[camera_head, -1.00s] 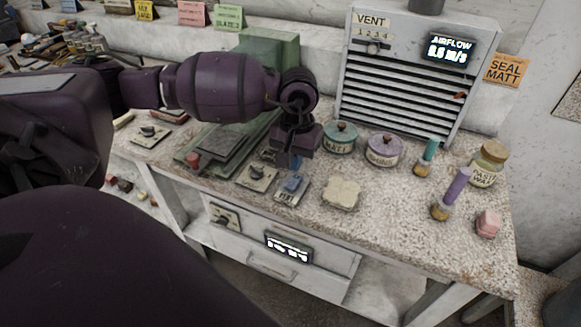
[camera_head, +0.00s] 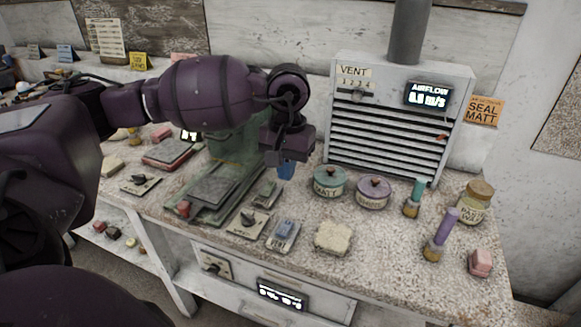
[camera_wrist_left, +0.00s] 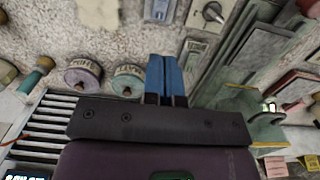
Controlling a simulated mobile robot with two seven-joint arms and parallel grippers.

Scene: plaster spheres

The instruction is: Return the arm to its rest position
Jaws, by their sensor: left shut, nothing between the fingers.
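My left arm comes in from the left in the head view, dark purple. Its gripper (camera_head: 286,170) points down over the workbench (camera_head: 380,262), with blue fingers that are together and empty. In the head view it is left of the green-lidded jar (camera_head: 329,181) and above the blue rocker switch (camera_head: 284,229). The left wrist view shows the blue fingers (camera_wrist_left: 166,76) side by side with nothing between them. My right gripper is not in view.
A VENT unit (camera_head: 400,120) with a pipe stands at the back. A purple-lidded jar (camera_head: 373,192), a paste wax jar (camera_head: 475,203), brushes and a sponge (camera_head: 333,238) are on the right. A green press (camera_head: 232,165) stands behind the arm.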

